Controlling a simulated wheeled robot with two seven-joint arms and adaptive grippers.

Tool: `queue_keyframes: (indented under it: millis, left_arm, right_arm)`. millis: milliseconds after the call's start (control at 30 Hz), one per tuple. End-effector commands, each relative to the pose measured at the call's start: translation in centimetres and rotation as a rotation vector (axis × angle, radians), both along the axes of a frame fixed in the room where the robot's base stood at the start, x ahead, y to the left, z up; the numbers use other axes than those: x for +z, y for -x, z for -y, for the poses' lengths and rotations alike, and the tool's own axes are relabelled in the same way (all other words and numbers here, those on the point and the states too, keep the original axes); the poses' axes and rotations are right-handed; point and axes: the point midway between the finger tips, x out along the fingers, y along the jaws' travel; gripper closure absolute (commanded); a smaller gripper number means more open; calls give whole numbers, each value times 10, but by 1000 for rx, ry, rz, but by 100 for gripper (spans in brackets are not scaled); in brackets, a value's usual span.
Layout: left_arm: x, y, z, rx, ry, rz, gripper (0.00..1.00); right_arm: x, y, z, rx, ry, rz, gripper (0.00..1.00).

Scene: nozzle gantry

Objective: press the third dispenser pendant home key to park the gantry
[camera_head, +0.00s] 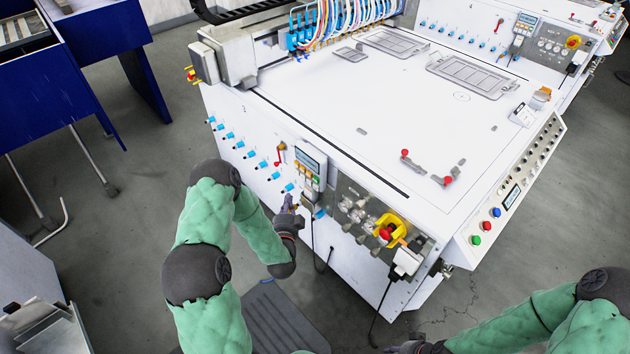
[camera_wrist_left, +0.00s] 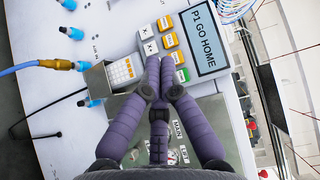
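A dispenser pendant (camera_head: 311,160) with a small screen and coloured keys hangs on the front face of the near white machine. In the left wrist view its screen (camera_wrist_left: 203,42) reads "P1 GO HOME". Beside the screen are orange keys (camera_wrist_left: 168,40), a green key (camera_wrist_left: 182,75) and white keys (camera_wrist_left: 147,39). My left gripper (camera_head: 290,203) is just below the pendant. In the left wrist view its purple fingers (camera_wrist_left: 160,68) are together and empty, with the tips over the lower keys. I cannot tell whether they touch. My right gripper (camera_head: 410,346) is partly cut off at the bottom edge.
Blue fittings (camera_head: 247,154) line the machine face left of the pendant. A yellow-and-red switch (camera_head: 388,231) and hanging cables are to its right. Another pendant (camera_head: 524,24) is on the far machine. A grey floor mat (camera_head: 272,318) lies below. Blue benches (camera_head: 100,30) stand left.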

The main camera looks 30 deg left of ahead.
Motion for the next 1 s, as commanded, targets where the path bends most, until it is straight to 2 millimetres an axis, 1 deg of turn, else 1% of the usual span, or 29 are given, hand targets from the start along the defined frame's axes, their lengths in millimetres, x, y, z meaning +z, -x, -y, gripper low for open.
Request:
queue_keyframes:
  millis: [333,467,567,933,1000]
  left_arm:
    - [0,-1,0,0,-2,0,100]
    - [0,-6,2,0,-2,0,100]
    - [1,-15,6,-2,-3,2,100]
    - [0,-58,22,-2,-1,3,100]
    - [-1,-65,24,-1,-2,1,100]
  right_arm:
    - [0,0,0,0,0,0,60]
    - [0,0,0,0,0,0,60]
    - [1,0,0,0,0,0,60]
    - [1,0,0,0,0,0,60]
    - [-3,0,0,0,0,0,60]
